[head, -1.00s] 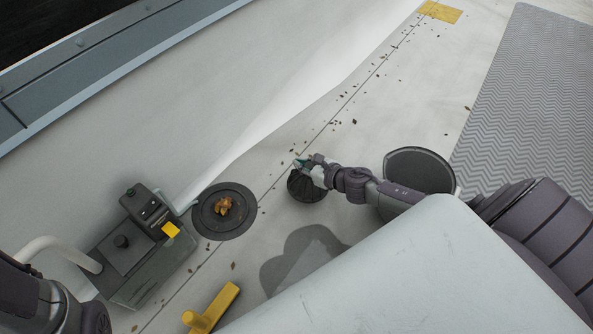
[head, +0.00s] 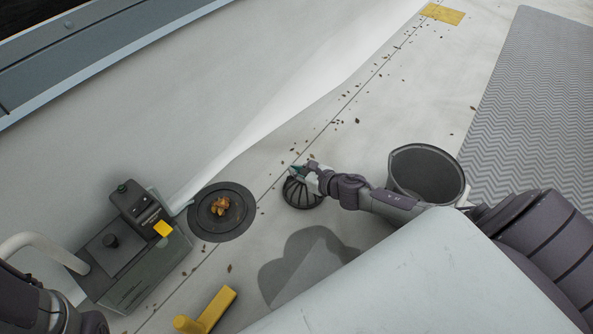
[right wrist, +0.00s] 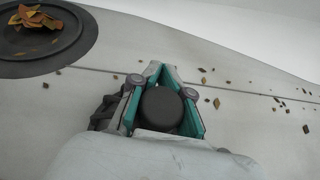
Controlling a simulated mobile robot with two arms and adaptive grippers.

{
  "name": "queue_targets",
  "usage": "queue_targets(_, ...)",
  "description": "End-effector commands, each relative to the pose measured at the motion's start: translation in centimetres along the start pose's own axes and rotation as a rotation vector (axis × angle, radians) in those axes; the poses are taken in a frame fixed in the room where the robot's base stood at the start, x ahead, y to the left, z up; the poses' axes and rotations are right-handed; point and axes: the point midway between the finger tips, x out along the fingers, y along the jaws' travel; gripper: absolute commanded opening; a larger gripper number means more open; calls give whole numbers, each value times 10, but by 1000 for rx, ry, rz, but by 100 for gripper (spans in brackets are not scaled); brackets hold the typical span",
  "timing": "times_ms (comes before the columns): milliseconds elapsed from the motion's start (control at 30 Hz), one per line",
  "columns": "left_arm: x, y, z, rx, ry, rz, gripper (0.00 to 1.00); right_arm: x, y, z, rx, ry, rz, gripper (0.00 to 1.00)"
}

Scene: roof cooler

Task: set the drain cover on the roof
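The drain cover (head: 303,195) is a dark, ribbed dome low over the pale roof in the head view. My right gripper (head: 297,169) is over its top. In the right wrist view, the teal-padded fingers (right wrist: 160,75) flank a dark round knob (right wrist: 161,106) and look closed on it; part of the ribbed dome (right wrist: 106,108) shows beside them. Whether the cover touches the roof cannot be told. The round dark drain (head: 236,228) lies left of the cover, with brown leaves (head: 220,205) at its centre. My left gripper is out of view; only part of its arm shows.
A dark bucket (head: 403,174) stands right of the cover. A grey-green box unit (head: 130,280) with a hose stands left of the drain. A yellow tool (head: 212,308) lies at the bottom. Loose leaf bits run along the roof seam. A grey patterned mat (head: 535,90) lies at right.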

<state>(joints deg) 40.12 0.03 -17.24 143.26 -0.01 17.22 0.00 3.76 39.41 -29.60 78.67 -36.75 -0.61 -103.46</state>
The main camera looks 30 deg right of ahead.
Motion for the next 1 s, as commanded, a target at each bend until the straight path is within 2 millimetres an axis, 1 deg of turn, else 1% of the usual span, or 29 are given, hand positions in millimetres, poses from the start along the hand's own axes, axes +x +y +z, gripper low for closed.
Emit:
queue_targets(33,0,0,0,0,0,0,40,0,0,0,0,1,-1,21)
queue_targets(100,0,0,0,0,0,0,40,0,0,0,0,1,-1,33)
queue_targets(167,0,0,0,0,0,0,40,0,0,0,0,1,-1,41)
queue_targets(400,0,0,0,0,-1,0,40,0,0,0,0,1,0,41)
queue_targets(533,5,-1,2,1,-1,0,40,-3,0,5,0,1,0,41)
queue_targets(667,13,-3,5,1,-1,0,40,-20,1,3,2,5,0,41)
queue_targets(1000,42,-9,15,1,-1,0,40,-88,1,5,4,3,0,41)
